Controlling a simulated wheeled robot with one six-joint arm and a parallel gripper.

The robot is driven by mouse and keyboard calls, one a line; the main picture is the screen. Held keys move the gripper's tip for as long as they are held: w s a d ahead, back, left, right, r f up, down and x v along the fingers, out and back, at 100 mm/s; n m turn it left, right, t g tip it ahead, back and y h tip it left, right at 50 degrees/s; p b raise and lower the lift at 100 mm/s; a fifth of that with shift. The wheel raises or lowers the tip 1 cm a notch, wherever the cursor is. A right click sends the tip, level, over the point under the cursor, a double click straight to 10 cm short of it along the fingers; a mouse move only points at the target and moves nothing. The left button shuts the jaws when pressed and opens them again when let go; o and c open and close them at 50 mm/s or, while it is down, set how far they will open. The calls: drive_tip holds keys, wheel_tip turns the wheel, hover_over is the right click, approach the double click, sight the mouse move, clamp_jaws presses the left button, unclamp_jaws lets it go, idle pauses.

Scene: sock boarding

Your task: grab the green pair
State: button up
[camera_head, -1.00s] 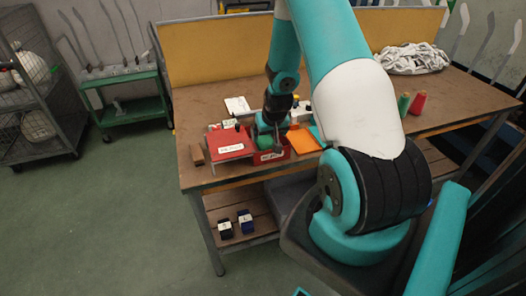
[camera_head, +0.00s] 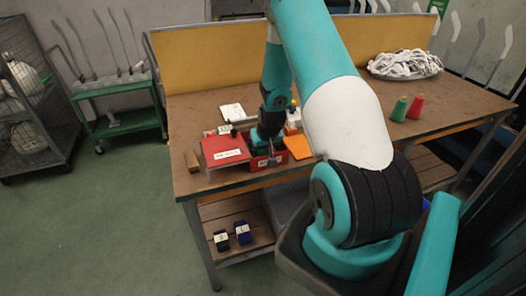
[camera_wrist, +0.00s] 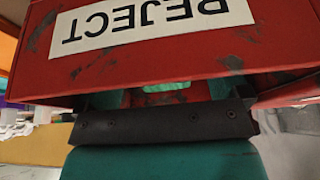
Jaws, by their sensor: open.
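My gripper (camera_head: 268,147) is low at the red bin (camera_head: 277,161) near the table's front edge. In the wrist view the bin's red wall (camera_wrist: 90,75) with an upside-down REJECT label fills the top, close to my gripper (camera_wrist: 165,92). The jaws are open. A small light-green patch (camera_wrist: 165,87) shows between them, partly hidden; I cannot tell whether it is the green pair. No green pair shows clearly in the head view, where my arm and the bin wall hide the bin's inside.
A red slanted board (camera_head: 226,149) stands left of the bin, and an orange sheet (camera_head: 299,147) lies to its right. A green cone (camera_head: 400,109) and a red cone (camera_head: 415,107) stand further right. Dark bundles (camera_head: 243,233) lie on the lower shelf.

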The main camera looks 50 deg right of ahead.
drive_tip(key=shift+f, duration=0.25)
drive_tip(key=shift+c, duration=0.2)
drive_tip(key=c, duration=1)
